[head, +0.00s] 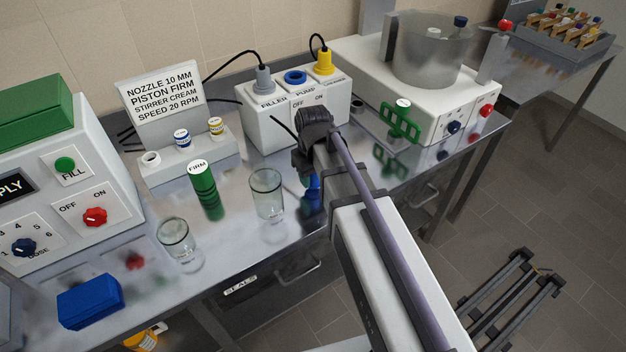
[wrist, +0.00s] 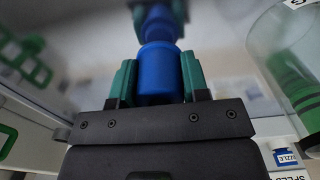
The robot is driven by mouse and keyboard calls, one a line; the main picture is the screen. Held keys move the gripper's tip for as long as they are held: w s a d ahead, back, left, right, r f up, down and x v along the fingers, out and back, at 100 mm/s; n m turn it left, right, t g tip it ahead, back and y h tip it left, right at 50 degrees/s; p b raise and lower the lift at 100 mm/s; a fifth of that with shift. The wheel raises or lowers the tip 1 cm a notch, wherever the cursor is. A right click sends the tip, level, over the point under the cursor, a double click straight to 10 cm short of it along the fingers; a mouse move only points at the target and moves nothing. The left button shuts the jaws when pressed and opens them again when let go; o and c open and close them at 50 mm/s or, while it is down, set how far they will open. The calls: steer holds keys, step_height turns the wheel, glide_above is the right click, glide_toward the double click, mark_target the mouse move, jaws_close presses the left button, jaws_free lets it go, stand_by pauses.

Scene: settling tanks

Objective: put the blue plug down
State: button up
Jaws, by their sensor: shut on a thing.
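My gripper (wrist: 157,85) is shut on the blue plug (wrist: 158,72), with a green-padded finger on each side of it. In the head view the blue plug (head: 313,187) shows only partly below my wrist, over the steel bench near its front edge. Its mirror image shows in the bench top in the wrist view. I cannot tell whether the plug touches the bench. The socket box (head: 270,133) stands just behind, with a grey plug (head: 263,78) and a yellow plug (head: 324,62) in it. Its blue-ringed middle socket (head: 295,77) is empty.
A clear glass jar (head: 267,195) stands close left of my gripper, and another (head: 178,240) farther left. A green piston (head: 206,190) stands behind them. A green stirrer (head: 400,124) and the white mixer (head: 440,95) are to the right. A blue block (head: 90,302) lies front left.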

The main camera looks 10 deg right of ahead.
steer(key=shift+f+b, duration=0.6)
steer(key=shift+b, duration=0.05)
steer(key=o, duration=1.2)
steer(key=r+p, duration=1.3)
steer(key=shift+s+r, duration=0.2)
steer(key=shift+s, duration=0.15)
steer(key=shift+s+d+m, duration=0.25)
steer(key=shift+s+m, duration=0.35)
steer(key=shift+s, duration=1.05)
steer(key=shift+s+d+m, duration=0.3)
steer(key=shift+s+m, duration=0.3)
steer(key=shift+s, duration=1.05)
steer(key=shift+s+d+m, duration=0.25)
steer(key=shift+s+m, duration=0.35)
steer(key=shift+s, duration=1.05)
